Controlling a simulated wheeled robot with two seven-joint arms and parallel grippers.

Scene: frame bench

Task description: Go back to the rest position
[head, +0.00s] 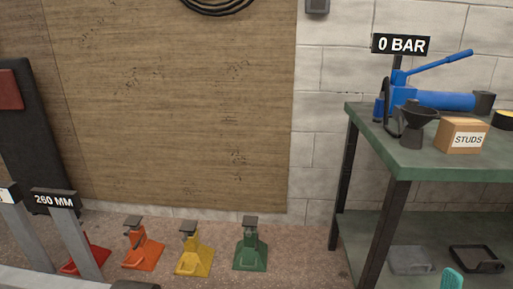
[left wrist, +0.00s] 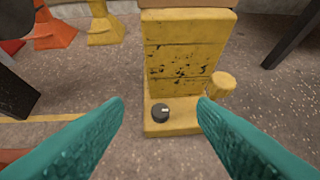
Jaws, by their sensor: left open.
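My left gripper (left wrist: 160,102) shows as two teal fingers spread wide, with nothing held between them. Beyond the fingertips stands a worn yellow block (left wrist: 185,60) with a flat yellow foot. A small black round piece (left wrist: 160,113) with a pale mark sits on that foot. A short yellow cylinder (left wrist: 222,85) is beside the block on the right. In the head view a single teal fingertip (head: 452,280), apparently of my right gripper, pokes in at the lower right edge. The rest of that gripper is out of frame. My left gripper does not show in the head view.
Orange (head: 143,247), yellow (head: 194,254) and green (head: 250,247) jack stands line the wall. A green-topped bench (head: 375,135) at right carries a blue hydraulic pump (head: 440,99), a black funnel (head: 416,122) and a STUDS box (head: 463,135). A 260 MM post (head: 75,235) stands lower left.

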